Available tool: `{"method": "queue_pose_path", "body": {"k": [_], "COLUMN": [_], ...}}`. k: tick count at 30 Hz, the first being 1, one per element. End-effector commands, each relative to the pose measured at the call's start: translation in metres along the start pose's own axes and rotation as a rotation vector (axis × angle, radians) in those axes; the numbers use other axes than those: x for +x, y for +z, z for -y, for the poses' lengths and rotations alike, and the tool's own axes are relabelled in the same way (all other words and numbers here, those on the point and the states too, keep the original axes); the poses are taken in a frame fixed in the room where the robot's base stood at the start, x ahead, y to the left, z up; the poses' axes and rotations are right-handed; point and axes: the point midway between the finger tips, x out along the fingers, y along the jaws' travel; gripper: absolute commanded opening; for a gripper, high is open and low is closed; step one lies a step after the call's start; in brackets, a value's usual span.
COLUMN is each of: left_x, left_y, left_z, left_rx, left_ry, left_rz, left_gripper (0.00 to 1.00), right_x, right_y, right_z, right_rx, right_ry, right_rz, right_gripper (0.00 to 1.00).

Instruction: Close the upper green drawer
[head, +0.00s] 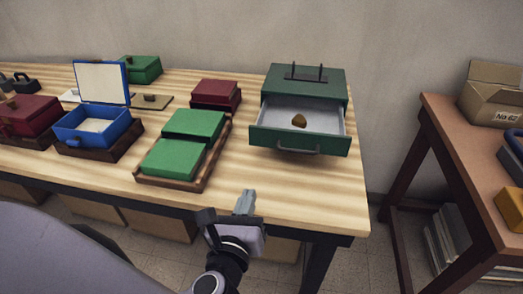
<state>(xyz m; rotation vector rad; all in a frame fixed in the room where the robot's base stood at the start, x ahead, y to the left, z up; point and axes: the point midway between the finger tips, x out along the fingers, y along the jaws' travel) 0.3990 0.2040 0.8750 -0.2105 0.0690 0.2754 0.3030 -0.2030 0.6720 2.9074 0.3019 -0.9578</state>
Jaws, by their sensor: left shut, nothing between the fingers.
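A dark green cabinet (307,80) stands at the right end of the wooden table. Its drawer (300,140) is pulled out toward me, with a grey handle (296,149) on its front. A small brown lump (299,120) lies inside on the pale drawer floor. I see only this one drawer; whether another lies below it I cannot tell. My left gripper (245,202) is shut and empty, in front of the table's near edge, below and left of the drawer handle and apart from it. My right gripper is not in view.
A wooden tray (207,172) with two green boxes lies left of the cabinet, with a dark red box (216,94) behind it. An open blue box (91,125) stands farther left. The tabletop (262,192) before the drawer is clear. A brown side table (435,125) stands at right.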

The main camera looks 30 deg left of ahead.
Motion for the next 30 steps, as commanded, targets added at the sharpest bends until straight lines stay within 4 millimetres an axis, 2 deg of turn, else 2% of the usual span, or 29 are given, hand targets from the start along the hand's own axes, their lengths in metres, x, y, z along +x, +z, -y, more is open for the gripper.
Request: {"method": "queue_pose_path", "body": {"k": [4,8,11,24,30], "left_x": [-0.001,0.002,0.012,0.097,0.125], "left_y": [0.017,0.022,0.023,0.031,0.033], "left_z": [0.005,0.007,0.007,0.007,0.007], "left_rx": [0.163,0.203,0.204,0.2,0.2], "left_ry": [0.002,0.005,0.004,0.005,0.005], "left_rz": [0.082,0.102,0.103,0.101,0.099], "left_gripper": [0.0,0.0,0.0,0.0,0.0], "right_x": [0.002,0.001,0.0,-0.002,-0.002], "right_y": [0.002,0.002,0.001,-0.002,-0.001], "right_z": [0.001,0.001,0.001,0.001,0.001], "right_rx": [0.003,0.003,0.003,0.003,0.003], "right_ry": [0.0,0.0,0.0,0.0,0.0], "right_rz": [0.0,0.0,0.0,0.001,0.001], "right_gripper": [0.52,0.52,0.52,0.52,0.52]}}
